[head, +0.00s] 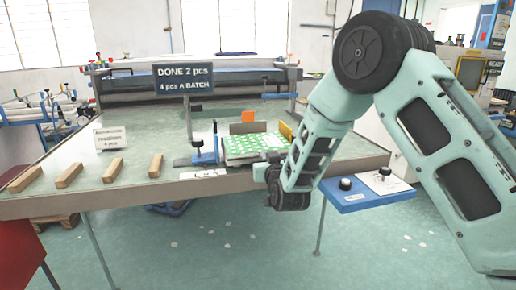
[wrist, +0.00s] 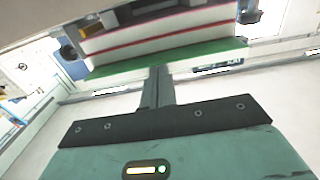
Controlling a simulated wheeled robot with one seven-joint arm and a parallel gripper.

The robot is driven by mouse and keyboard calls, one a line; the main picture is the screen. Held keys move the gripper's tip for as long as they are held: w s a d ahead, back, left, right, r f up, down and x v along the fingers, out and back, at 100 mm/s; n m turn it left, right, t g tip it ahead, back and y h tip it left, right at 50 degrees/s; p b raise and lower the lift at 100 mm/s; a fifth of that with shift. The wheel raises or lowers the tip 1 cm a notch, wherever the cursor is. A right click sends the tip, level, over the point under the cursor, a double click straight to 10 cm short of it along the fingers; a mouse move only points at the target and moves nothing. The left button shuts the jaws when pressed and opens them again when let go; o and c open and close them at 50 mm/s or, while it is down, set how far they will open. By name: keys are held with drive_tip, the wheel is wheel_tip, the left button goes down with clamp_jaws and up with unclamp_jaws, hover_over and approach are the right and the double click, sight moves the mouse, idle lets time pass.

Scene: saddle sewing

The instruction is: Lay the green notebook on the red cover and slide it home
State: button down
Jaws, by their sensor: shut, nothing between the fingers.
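A green notebook (head: 255,142) with a white pattern lies on top of a pale stack near the table's front edge, left of my arm. In the wrist view a green layer (wrist: 165,57) borders a white stack (wrist: 160,32) with red lines along its side. The red lines may be covers; I cannot tell a separate red cover. My gripper (wrist: 160,73) is shut and empty, its fingertips close to the green layer's edge; touching or apart is unclear.
Several wooden blocks (head: 115,168) lie on the left. A blue side shelf (head: 362,196) with black knobs juts out at right.

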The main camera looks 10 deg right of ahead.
drive_tip(key=shift+w+b, duration=0.4)
drive_tip(key=shift+w, duration=1.3)
drive_tip(key=s+b, duration=0.1)
drive_tip(key=s, duration=0.5)
drive_tip(key=shift+b, duration=0.4)
drive_tip(key=shift+a, duration=0.1)
